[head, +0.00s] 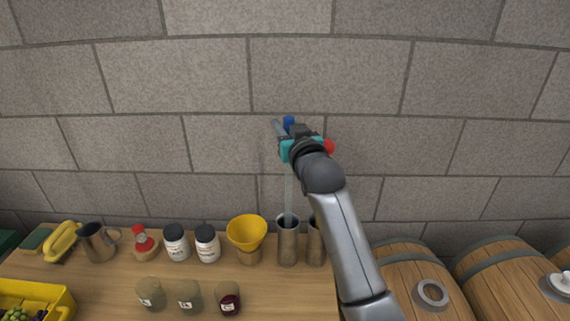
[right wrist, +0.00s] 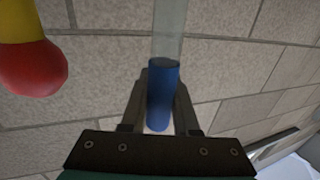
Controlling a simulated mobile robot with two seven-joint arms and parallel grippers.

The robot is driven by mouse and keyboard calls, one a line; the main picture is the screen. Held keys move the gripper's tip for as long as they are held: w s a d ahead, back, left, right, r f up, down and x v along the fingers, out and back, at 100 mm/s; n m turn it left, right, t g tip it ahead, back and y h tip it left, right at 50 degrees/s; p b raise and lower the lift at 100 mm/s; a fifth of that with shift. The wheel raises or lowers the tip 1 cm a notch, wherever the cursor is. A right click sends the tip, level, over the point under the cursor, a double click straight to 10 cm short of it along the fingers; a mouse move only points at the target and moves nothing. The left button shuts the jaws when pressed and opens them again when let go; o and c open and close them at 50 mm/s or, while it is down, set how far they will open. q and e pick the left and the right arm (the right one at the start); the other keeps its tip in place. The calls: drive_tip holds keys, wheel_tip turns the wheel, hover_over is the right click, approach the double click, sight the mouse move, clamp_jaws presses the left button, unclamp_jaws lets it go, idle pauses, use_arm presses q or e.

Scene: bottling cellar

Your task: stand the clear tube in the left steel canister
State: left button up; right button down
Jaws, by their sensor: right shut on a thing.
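My right gripper (head: 284,128) is shut on the blue end of the clear tube (head: 289,190), high in front of the stone wall. The tube hangs roughly upright below the gripper. In the right wrist view the blue end (right wrist: 162,95) sits between the fingers and the clear part (right wrist: 169,30) runs away from them. The left steel canister (head: 288,248) stands on the bench below. The tube's lower end overlaps the canister's mouth in the head view; I cannot tell how far inside it is. My left gripper is not in view.
The second steel canister (head: 315,250) stands close on the right, partly behind my arm. A yellow funnel (head: 246,232) is just left of the left canister. Wooden barrels (head: 415,270) are at the right.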

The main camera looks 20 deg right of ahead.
wheel_tip(320, 180, down, 8)
drive_tip(key=shift+f+b, duration=0.25)
drive_tip(key=shift+b, duration=0.2)
drive_tip(key=shift+f, duration=0.15)
drive_tip(key=c, duration=0.7)
unclamp_jaws()
drive_tip(key=shift+o, duration=0.2)
drive_tip(key=s+a, duration=0.1)
drive_tip(key=s, duration=1.1)
drive_tip(key=shift+a, duration=0.3)
